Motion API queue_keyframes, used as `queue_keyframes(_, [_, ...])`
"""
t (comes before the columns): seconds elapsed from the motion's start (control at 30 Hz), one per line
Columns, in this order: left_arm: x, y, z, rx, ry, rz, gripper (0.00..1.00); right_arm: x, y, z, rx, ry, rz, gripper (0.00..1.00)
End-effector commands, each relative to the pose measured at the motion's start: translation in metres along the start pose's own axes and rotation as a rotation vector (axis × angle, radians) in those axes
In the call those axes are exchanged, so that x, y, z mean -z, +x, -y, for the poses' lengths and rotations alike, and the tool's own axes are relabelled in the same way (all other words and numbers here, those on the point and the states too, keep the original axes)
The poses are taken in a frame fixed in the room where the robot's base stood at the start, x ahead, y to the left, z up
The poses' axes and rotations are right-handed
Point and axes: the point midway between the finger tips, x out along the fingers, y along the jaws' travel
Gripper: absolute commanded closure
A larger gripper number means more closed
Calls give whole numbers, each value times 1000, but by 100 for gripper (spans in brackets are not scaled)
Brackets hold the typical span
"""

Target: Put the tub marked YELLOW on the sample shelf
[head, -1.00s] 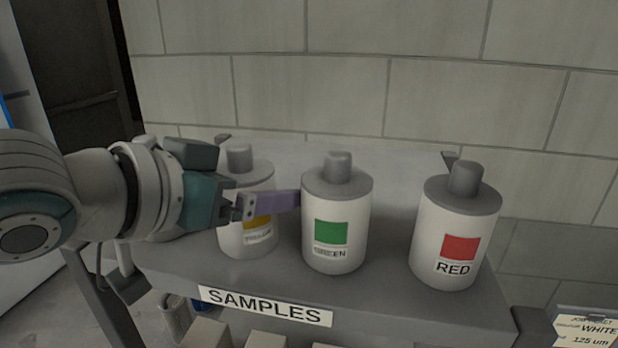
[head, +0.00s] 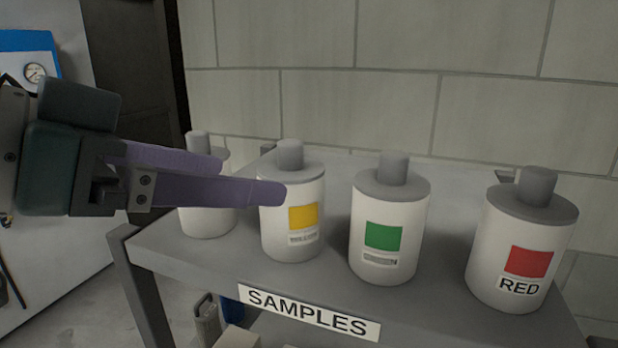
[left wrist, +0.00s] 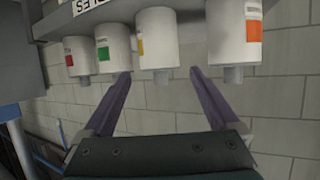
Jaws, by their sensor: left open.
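The tub marked YELLOW (head: 305,240) stands upright on the sample shelf (head: 180,252), left of the green-label tub. It is white with a grey cap and a yellow square. My left gripper (head: 253,179) is open. In the head view one finger's tip overlaps the yellow tub's left edge; whether it touches I cannot tell. In the left wrist view, which is upside down, the yellow tub (left wrist: 157,48) appears beyond and between the open fingertips (left wrist: 159,76). Nothing shows held between the fingers. My right gripper is not in view.
The green-label tub (head: 390,262) and the RED tub (head: 505,270) stand to the right on the shelf. Another tub (head: 207,222) stands at the left end, partly behind my fingers; the left wrist view shows its orange label (left wrist: 254,30). A block wall stands behind.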

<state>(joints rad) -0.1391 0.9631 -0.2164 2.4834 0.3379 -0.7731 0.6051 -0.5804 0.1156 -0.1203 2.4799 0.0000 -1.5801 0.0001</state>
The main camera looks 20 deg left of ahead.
Motion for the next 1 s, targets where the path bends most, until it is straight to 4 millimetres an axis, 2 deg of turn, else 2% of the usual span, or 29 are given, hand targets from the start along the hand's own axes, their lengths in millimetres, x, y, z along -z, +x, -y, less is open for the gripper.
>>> queue_keyframes(0.13, [-8, -5, 0, 14, -6, 20, 6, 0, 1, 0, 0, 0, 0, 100])
queue_keyframes(0.23, [-36, -4, 3, 70, -26, 93, 6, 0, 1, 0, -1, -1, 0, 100])
queue_keyframes(0.33, [-81, -8, 3, 147, -53, 230, 6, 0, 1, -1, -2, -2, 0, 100])
queue_keyframes(0.43, [-134, -22, -3, 205, -83, 409, 6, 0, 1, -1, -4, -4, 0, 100])
queue_keyframes(0.5, [-169, -36, -14, 225, -110, 547, 6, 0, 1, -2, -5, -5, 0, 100])
queue_keyframes(0.63, [-215, -64, -37, 224, -153, 756, 6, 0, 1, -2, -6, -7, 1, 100])
queue_keyframes(0.7, [-228, -74, -46, 215, -166, 824, 6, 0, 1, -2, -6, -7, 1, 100])
queue_keyframes(0.8, [-237, -81, -52, 208, -173, 869, 6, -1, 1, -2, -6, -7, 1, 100])
queue_keyframes(1.0, [-237, -81, -52, 206, -171, 872, 6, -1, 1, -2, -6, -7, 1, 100])
